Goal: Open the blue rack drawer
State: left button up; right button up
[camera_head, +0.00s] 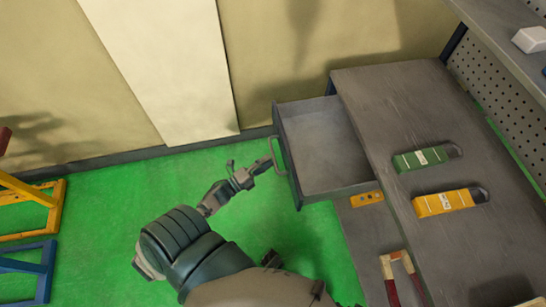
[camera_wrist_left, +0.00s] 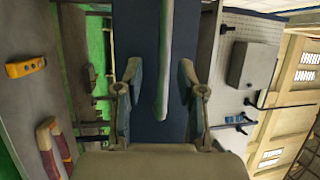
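The blue rack drawer (camera_head: 318,142) stands pulled out from the grey workbench, and its empty inside shows in the head view. Its pale bar handle (camera_head: 278,156) is on the front panel facing left. My left gripper (camera_head: 250,166) is just in front of the handle. In the left wrist view the blue drawer front (camera_wrist_left: 145,50) fills the middle. The handle (camera_wrist_left: 164,60) stands between the two fingers of my left gripper (camera_wrist_left: 159,68). The fingers are spread, with a gap on each side of the handle. My right gripper is out of view.
The workbench top (camera_head: 385,110) carries a green tool (camera_head: 420,158) and a yellow tool (camera_head: 445,202). A yellow item (camera_head: 367,199) and a red-handled tool (camera_head: 400,280) lie below. Yellow and blue stands (camera_head: 40,212) are at the left. Green floor left of the drawer is clear.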

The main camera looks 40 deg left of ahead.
pick_arm(q)
jog(key=v, duration=0.8)
